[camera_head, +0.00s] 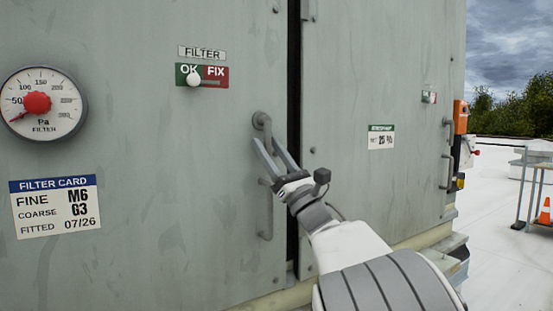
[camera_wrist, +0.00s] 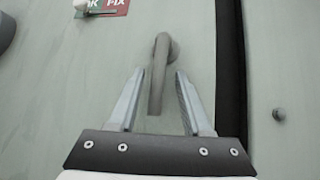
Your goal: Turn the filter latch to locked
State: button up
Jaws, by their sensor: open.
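The filter latch (camera_head: 264,124) is a grey lever handle on the grey-green cabinet door, near the door's right edge. In the wrist view the latch (camera_wrist: 158,75) hangs from its round boss and points down, tilted very slightly. My gripper (camera_head: 268,148) is open at the latch. In the wrist view my gripper (camera_wrist: 158,80) has one finger on each side of the lever's lower part, with a visible gap on both sides. Whether a finger touches it I cannot tell. In the head view the fingers partly hide the lever's lower end.
A fixed pull handle (camera_head: 266,208) sits just below the latch. A green and red OK/FIX slider (camera_head: 202,76), a pressure gauge (camera_head: 40,104) and a filter card (camera_head: 56,206) are on the door to the left. A dark gap (camera_head: 293,130) runs beside the door.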

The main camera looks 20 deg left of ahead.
jog(key=v, duration=1.7)
jog(key=shift+d, duration=0.15)
jog(key=shift+f, duration=0.1)
